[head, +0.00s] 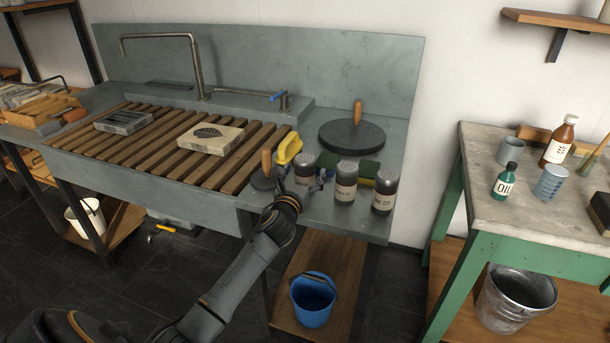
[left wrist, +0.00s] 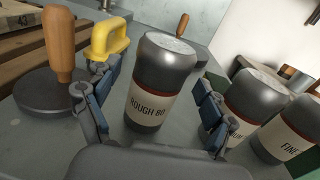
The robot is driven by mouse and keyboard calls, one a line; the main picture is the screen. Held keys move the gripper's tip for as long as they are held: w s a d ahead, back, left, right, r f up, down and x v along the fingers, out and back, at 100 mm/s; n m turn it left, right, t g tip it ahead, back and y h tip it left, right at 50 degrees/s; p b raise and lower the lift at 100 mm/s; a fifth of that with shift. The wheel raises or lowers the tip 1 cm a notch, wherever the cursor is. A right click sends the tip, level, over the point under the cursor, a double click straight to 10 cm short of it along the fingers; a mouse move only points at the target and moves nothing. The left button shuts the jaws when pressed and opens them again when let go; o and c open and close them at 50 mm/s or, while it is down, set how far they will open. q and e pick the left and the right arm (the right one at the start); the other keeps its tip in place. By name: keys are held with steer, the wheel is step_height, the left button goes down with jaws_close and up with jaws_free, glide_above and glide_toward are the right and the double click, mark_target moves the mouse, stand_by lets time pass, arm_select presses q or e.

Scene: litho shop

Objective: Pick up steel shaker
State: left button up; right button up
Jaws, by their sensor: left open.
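Three steel shakers with domed, holed tops and cream labels stand upright at the right end of the grey sink counter. The left one (head: 304,164), labelled ROUGH 80, also shows in the left wrist view (left wrist: 160,75). The middle shaker (head: 346,181) and right shaker (head: 385,188) stand beside it; the right one's label reads FINE in the left wrist view (left wrist: 288,130). My left gripper (head: 300,184) is open, low over the counter, with its fingers on either side of the ROUGH 80 shaker in the left wrist view (left wrist: 154,90). I cannot tell whether they touch it.
A dark round disc with a wooden handle (left wrist: 60,45) and a yellow-handled tool (head: 289,148) stand close left of the gripper. A larger handled disc (head: 352,136) and green pads (head: 369,168) lie behind the shakers. A blue bucket (head: 312,300) stands below.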

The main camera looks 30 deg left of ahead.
mark_target(304, 158)
arm_select(q)
steer(key=shift+x, duration=0.9)
steer(key=c, duration=1.4)
steer(key=shift+r, duration=0.1)
steer(key=shift+r, duration=0.55)
steer(key=r, duration=0.2)
steer(key=r+p, duration=0.1)
steer(key=shift+s, duration=0.25)
steer(key=s+d+r+p, duration=0.1)
steer(key=s+r, duration=0.7)
steer(key=s, duration=0.5)
steer(key=shift+s+d+r, duration=0.25)
steer(key=shift+d+r, duration=0.05)
steer(key=shift+r, duration=0.1)
